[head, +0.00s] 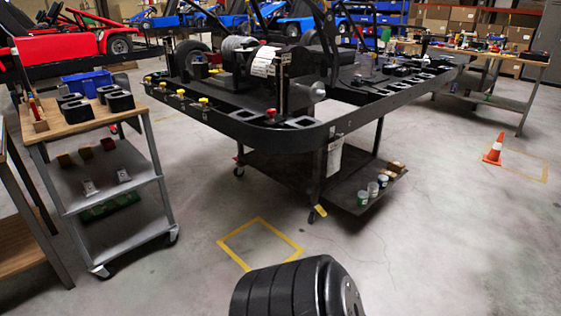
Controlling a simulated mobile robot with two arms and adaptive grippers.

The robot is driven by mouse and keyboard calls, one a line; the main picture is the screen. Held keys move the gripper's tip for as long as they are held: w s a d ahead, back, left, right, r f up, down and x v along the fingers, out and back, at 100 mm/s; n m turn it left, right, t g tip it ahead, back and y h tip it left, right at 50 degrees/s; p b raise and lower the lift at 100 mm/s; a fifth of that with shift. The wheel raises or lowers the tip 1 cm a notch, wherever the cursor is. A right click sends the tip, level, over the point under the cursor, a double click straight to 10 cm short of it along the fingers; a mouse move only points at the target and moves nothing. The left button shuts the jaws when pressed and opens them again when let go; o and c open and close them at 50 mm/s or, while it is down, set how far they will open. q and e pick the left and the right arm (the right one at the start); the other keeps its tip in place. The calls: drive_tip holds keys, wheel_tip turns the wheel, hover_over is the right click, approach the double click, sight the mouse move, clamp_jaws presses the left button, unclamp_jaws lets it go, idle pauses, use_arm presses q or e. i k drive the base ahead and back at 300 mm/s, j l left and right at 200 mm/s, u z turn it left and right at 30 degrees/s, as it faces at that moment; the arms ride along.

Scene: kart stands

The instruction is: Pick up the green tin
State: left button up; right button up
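The green tin (362,198) is small, with a pale top, and stands upright on the low dark shelf (345,198) under the kart frame. It is the nearest of a short row of tins at the shelf's right side. A pale tin (372,189) and a blue and white tin (382,181) stand behind it. No gripper touches it. Neither of my grippers shows in the head view, so their state is hidden.
The black kart frame (330,128) overhangs the shelf. An orange cone (494,149) stands right. Open floor lies in front, with a yellow marked square (232,254).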

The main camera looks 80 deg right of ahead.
sight(362, 195)
drive_tip(key=z, duration=3.3)
